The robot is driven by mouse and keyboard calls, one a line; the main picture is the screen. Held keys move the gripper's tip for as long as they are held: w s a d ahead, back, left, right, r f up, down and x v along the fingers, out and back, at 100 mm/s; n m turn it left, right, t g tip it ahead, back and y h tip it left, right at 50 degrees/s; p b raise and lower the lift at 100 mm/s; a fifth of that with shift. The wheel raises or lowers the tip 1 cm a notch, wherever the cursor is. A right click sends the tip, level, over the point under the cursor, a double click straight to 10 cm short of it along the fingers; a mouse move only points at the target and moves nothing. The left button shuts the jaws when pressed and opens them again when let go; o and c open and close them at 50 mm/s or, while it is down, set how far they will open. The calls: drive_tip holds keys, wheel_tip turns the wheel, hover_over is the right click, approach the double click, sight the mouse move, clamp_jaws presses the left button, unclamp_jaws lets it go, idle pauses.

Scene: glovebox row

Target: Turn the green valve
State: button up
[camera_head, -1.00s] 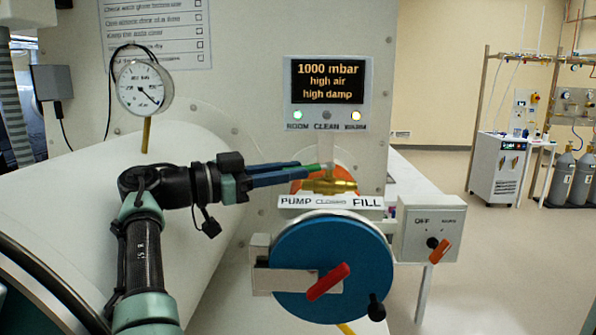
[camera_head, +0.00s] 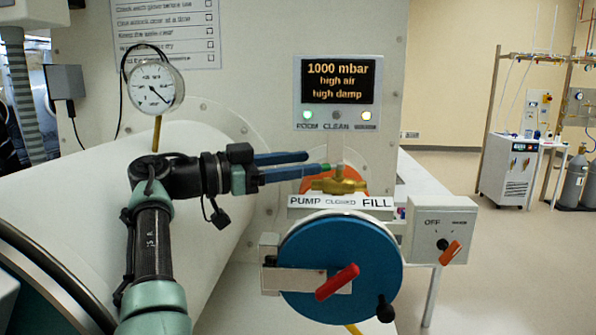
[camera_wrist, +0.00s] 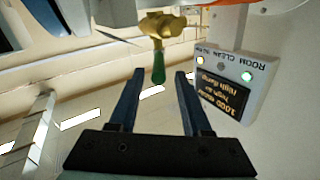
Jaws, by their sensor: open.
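The green valve has a brass body (camera_head: 338,185) above the PUMP / CLOSED / FILL label strip (camera_head: 340,202). Its green handle (camera_head: 326,167) is mostly hidden behind a finger in the head view. In the wrist view, the green handle (camera_wrist: 158,68) extends from the brass body (camera_wrist: 162,25) toward my gripper. My gripper (camera_head: 314,162) is open just left of the valve. In the wrist view, the handle's end lies between the two fingertips of my gripper (camera_wrist: 159,74), with a gap on each side.
Below the valve is a round blue door (camera_head: 315,265) with a red handle (camera_head: 337,282). A switch box (camera_head: 441,230) with an orange knob is to its right. A display (camera_head: 338,82) above reads 1000 mbar, high air, high damp. A gauge (camera_head: 155,87) stands left.

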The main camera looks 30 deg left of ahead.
wheel_tip(320, 180, up, 9)
drive_tip(key=shift+f+p, duration=0.1)
drive_tip(key=shift+p, duration=0.45)
